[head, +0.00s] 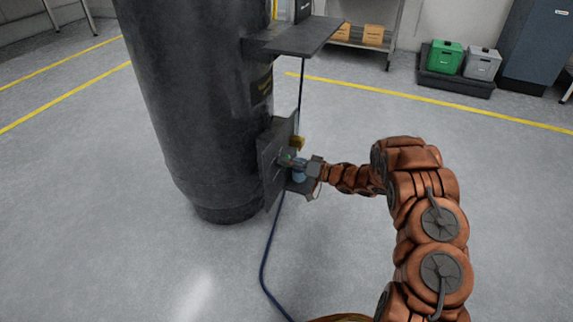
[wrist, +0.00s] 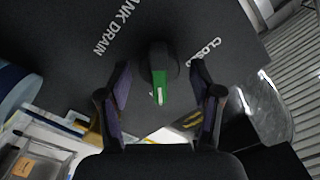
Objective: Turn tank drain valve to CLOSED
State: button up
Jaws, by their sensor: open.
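The drain valve has a dark round hub with a green handle (wrist: 160,88) bearing a white stripe; in the wrist view the handle points down, away from the CLOSED label (wrist: 205,53) at the hub's upper right. The dark panel (wrist: 70,22) carries the words TANK DRAIN, partly cut off. In the head view the panel (head: 269,160) is on the side of the dark tank (head: 185,95). My gripper (wrist: 160,70) is open, with one finger on each side of the green handle and gaps on both sides. In the head view my gripper (head: 297,163) is at the panel; the handle is too small to make out.
A dark shelf (head: 300,37) juts from the tank above the panel. A blue hose (head: 265,265) runs down to the floor below it. Green (head: 445,56) and grey (head: 482,63) containers stand far back. The floor around the tank is mostly clear.

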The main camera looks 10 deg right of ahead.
jog(key=c, duration=1.1)
jog(key=shift+r+n, duration=0.1)
jog(key=shift+n, duration=0.2)
jog(key=n+p, duration=0.1)
jog(key=n, duration=0.2)
jog(key=shift+r+p, duration=0.1)
jog(key=shift+p, duration=0.3)
jog(key=n, duration=0.4)
jog(key=shift+s+a, duration=0.1)
jog(key=n, duration=0.2)
jog(key=n+b, duration=0.1)
jog(key=n, duration=0.2)
jog(key=shift+s+f+n+b, duration=0.15)
jog(key=shift+f+n+b, duration=0.1)
jog(key=shift+n+b, duration=0.15)
jog(key=n+b, duration=0.2)
jog(key=n, duration=0.2)
jog(key=shift+s+a, duration=0.1)
jog(key=shift+a, duration=0.05)
jog(key=shift+n, duration=0.4)
